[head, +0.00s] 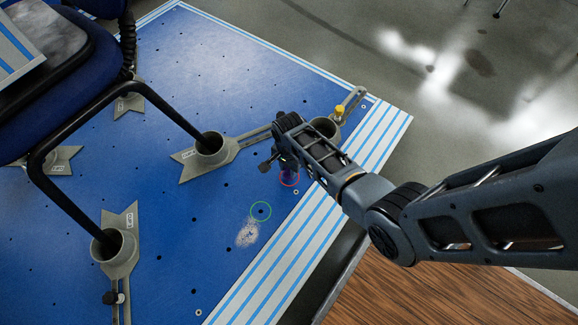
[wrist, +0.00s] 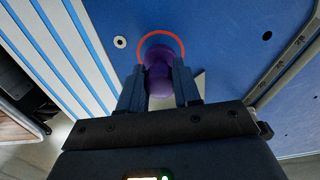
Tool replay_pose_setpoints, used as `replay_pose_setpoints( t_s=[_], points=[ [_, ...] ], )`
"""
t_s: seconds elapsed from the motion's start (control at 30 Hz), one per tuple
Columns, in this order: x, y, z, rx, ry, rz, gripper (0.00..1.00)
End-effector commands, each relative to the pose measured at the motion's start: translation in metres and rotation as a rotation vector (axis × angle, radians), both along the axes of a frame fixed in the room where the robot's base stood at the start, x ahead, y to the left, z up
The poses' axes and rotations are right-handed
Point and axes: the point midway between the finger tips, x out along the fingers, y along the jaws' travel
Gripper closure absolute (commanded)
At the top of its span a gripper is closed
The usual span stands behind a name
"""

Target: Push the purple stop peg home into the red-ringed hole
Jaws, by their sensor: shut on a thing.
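The purple stop peg (wrist: 158,72) is between the two fingers of my gripper (wrist: 160,88) in the wrist view, and the gripper is shut on it. The peg's far end lies over the red-ringed hole (wrist: 150,38), whose ring shows around it. I cannot tell how deep the peg sits, and the hole itself is hidden behind it. In the head view my gripper (head: 284,166) is low over the blue plate, and a bit of the purple peg (head: 289,174) shows at the red ring (head: 289,181).
A green-ringed hole (head: 260,211) lies beside a pale worn patch (head: 247,233) on the blue plate (head: 190,260). A grey bracket with a yellow knob (head: 339,112) stands behind my wrist. Chair legs rest in grey cups (head: 208,152). A wooden surface (head: 420,295) is at the lower right.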

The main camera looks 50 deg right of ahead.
Motion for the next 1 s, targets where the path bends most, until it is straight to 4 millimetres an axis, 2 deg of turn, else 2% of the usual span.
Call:
replay_pose_setpoints(
  t_s=[0.7, 0.73, 1.0],
  points=[
    [0.000, 0.000, -0.017, 0.000, 0.000, 0.000, 0.94],
    [0.000, 0.000, -0.016, 0.000, 0.000, 0.000, 0.66],
    [0.000, 0.000, -0.016, 0.000, 0.000, 0.000, 0.40]
  ],
)
